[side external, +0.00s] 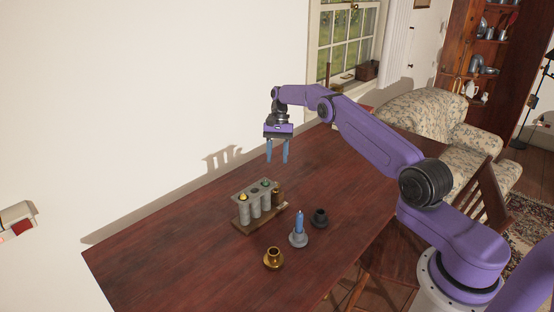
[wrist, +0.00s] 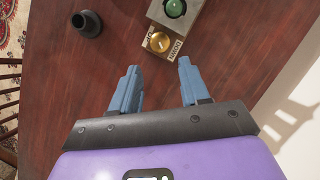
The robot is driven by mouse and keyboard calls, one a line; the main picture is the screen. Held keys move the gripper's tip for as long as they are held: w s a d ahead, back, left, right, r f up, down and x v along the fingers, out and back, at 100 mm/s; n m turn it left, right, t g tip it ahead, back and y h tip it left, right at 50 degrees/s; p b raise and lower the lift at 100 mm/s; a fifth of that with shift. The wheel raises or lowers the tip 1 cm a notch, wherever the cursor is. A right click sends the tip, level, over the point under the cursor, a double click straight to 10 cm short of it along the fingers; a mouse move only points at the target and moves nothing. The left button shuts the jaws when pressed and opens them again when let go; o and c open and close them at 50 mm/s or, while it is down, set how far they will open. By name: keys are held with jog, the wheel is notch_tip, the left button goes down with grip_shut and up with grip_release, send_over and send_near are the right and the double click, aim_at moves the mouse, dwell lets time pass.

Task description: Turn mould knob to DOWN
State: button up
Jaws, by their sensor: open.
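The candle mould (side external: 256,208) is a row of grey tubes on a wooden base on the table, with a yellow piece and a green piece showing at its top. Its brass knob (side external: 277,189) is at the right end. In the wrist view the round brass knob (wrist: 159,42) lies between two small pale labels; the right one (wrist: 176,48) appears to read DOWN. I cannot tell which label the knob points to. My gripper (side external: 277,160) is open and empty above the knob, blue fingers pointing down. In the wrist view the fingertips (wrist: 159,65) are apart, clear of the knob.
A blue candle in a grey holder (side external: 298,236), a dark holder (side external: 320,217) and a brass holder (side external: 273,259) stand in front of the mould. The dark holder also shows in the wrist view (wrist: 88,25). The white wall is behind; the table's left part is clear.

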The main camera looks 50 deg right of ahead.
jog(key=shift+o, duration=1.3)
jog(key=s+d+f+m+t+y, duration=0.15)
jog(key=s+d+m+t, duration=0.25)
jog(key=s+m+t, duration=0.4)
jog(key=s+d+m+t+y, duration=0.3)
jog(key=s+m+t, duration=0.2)
jog(key=s+m, duration=0.5)
jog(key=x, duration=1.7)
jog(key=shift+w+d+r, duration=0.1)
jog(key=shift+w+d, duration=0.1)
jog(key=shift+w, duration=0.4)
jog(key=shift+c, duration=0.2)
jog(key=shift+t, duration=0.3)
jog(key=c, duration=1)
